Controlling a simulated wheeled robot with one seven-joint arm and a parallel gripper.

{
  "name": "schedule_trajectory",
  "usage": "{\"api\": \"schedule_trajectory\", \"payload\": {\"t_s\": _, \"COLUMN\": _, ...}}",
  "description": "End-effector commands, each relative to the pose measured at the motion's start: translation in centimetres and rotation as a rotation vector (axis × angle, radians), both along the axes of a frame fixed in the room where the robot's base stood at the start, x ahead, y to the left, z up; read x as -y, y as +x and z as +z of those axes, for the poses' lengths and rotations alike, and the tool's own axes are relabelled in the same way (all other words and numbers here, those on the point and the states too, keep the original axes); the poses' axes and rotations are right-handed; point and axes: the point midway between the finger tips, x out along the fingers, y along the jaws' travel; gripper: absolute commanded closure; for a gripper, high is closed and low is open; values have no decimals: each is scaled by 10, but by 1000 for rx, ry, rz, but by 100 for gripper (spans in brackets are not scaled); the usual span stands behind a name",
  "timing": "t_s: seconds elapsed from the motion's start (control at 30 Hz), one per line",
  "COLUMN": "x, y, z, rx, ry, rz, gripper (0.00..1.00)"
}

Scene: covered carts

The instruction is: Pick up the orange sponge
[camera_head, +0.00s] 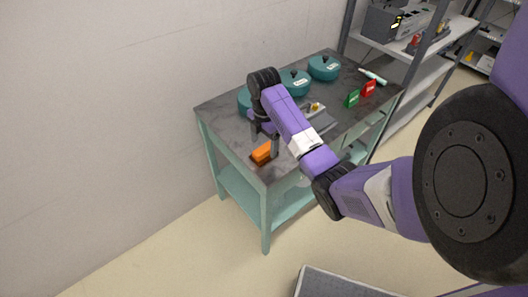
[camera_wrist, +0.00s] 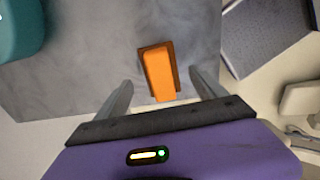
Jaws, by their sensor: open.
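The orange sponge (camera_head: 262,153) lies on the dark top of the teal cart (camera_head: 230,133), near its front corner. In the wrist view the sponge (camera_wrist: 159,74) is orange with a brown layer showing along its edges, and it lies close to the table edge. My gripper (camera_wrist: 163,92) is open, with one finger on each side of the sponge's near end in that view. The fingers look apart from the sponge; I cannot tell their exact height above the table. In the head view my gripper (camera_head: 267,142) is partly hidden by my arm.
A green box (camera_head: 352,98) and a red box (camera_head: 368,88) stand at the right. A grey shelf (camera_head: 440,60) is beyond the cart. A wall (camera_head: 150,90) runs behind it.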

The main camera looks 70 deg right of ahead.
Motion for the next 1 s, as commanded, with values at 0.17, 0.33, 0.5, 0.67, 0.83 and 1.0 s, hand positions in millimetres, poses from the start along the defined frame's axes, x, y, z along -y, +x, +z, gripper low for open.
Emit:
{"api": "schedule_trajectory", "payload": {"t_s": 0.17, "x": -2, "y": -2, "z": -23, "rx": -2, "ry": 2, "rz": 0, "gripper": 20}}
{"api": "schedule_trajectory", "payload": {"t_s": 0.33, "x": -2, "y": -1, "z": -31, "rx": -1, "ry": 0, "rz": 0, "gripper": 20}}
{"api": "schedule_trajectory", "payload": {"t_s": 0.5, "x": -2, "y": -1, "z": -31, "rx": 0, "ry": -1, "rz": 0, "gripper": 22}}
{"api": "schedule_trajectory", "payload": {"t_s": 0.67, "x": -2, "y": -1, "z": -31, "rx": 0, "ry": -1, "rz": 0, "gripper": 53}}
{"api": "schedule_trajectory", "payload": {"t_s": 0.83, "x": -2, "y": -1, "z": -31, "rx": 0, "ry": -1, "rz": 0, "gripper": 86}}
{"api": "schedule_trajectory", "payload": {"t_s": 1.0, "x": -2, "y": -1, "z": -30, "rx": 0, "ry": -1, "rz": 0, "gripper": 86}}
